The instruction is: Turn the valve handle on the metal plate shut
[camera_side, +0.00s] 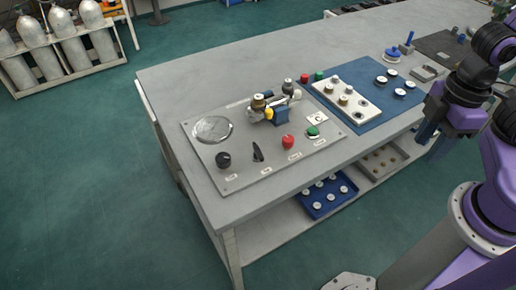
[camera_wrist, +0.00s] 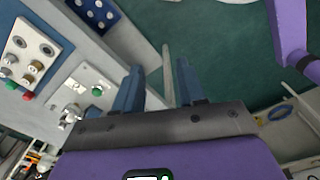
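The grey metal plate (camera_side: 245,175) lies on the table in the side view. Near its back edge is a valve assembly (camera_side: 275,106) with brass, blue and yellow parts. It is too small to tell which part is its handle or how the handle is turned. A black lever-like knob (camera_side: 258,152) sits nearer the front. In the wrist view, part of the valve fittings (camera_wrist: 70,115) shows at the left. My gripper (camera_side: 430,128) is right of the plate, well apart from it. In the wrist view its blue fingers (camera_wrist: 158,90) are spread with nothing between them.
The plate also carries a round gauge (camera_side: 212,129), a black knob (camera_side: 223,160), a red button (camera_side: 288,142) and a green button (camera_side: 313,132). A blue mat (camera_side: 372,99) with a white block (camera_side: 347,101) and several round parts lies to the right. A blue tray (camera_side: 326,203) sits on the lower shelf.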

